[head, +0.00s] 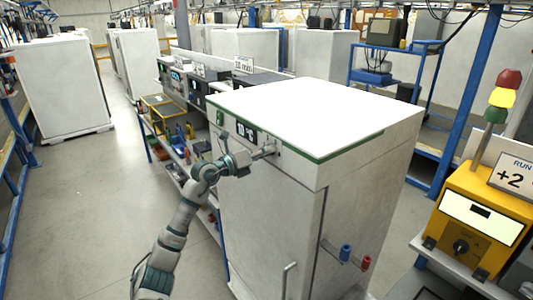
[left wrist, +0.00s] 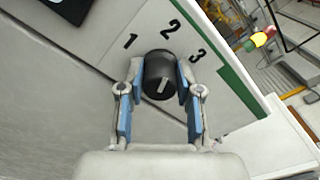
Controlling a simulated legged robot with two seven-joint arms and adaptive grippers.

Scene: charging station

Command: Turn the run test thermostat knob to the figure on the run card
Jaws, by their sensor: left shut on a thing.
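The thermostat knob (left wrist: 160,77) is black with a pale mark on its face, on the white cabinet's panel. The printed figures 1, 2 and 3 show around it; the mark leans slightly right, and I cannot tell which figure it points at. My left gripper (left wrist: 161,88) is shut on the knob, one blue-padded finger on each side. In the head view my left gripper (head: 266,152) reaches the cabinet's (head: 270,208) top front strip and mostly hides the knob. The run card (head: 512,177) at the right edge reads "RUN" and "+2", partly cut off. My right gripper is out of view.
A yellow box (head: 480,220) with a dial and a red-yellow-green lamp stack (head: 502,97) stands at right. Open floor (head: 110,200) lies at left.

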